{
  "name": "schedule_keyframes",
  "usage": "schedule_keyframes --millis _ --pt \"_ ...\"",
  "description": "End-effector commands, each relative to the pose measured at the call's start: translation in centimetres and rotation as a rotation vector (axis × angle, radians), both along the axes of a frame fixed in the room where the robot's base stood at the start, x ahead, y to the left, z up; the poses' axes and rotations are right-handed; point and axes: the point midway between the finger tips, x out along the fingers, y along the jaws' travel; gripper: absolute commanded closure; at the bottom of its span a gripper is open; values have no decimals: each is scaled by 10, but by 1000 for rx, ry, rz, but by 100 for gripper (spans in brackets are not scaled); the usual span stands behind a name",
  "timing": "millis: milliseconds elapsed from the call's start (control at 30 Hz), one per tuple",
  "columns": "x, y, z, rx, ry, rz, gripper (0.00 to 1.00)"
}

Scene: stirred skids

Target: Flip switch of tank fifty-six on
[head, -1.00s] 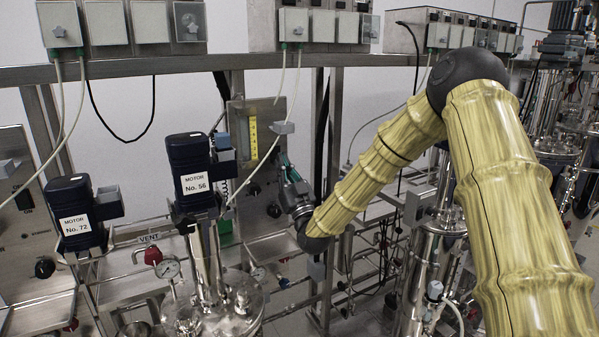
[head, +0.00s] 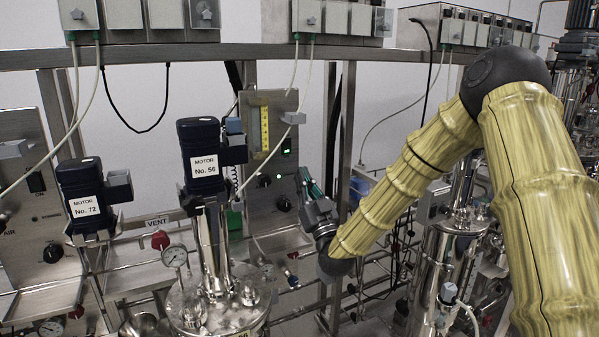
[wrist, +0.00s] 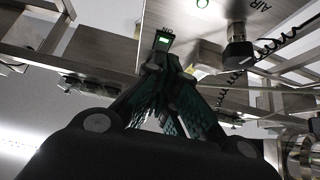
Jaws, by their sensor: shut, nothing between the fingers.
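The tank with the blue motor labelled No. 56 (head: 203,160) stands left of centre in the head view. Behind it is a steel control panel (head: 254,165) with a yellow gauge strip and green lights (head: 286,146). In the wrist view a dark switch with a lit green face (wrist: 162,40) sits on the panel beside upside-down "ON" lettering.
Motor No. 72 (head: 85,200) stands to the left. A pressure gauge (head: 174,256) and red vent valve (head: 160,240) are near the tank. A steel post (head: 346,140) stands beside my forearm. In the wrist view a black AIR knob (wrist: 238,50) and coiled cable are at the right.

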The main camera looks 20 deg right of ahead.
Motion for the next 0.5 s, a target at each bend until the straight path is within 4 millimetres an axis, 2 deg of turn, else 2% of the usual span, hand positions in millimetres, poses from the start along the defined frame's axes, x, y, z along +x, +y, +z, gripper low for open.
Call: schedule_keyframes --millis 33,200,500 --pt "-6 -1 -11 0 1 -1 100" --pt "-21 -3 -29 0 0 1 100" --pt "-33 -4 -42 1 -1 1 100"
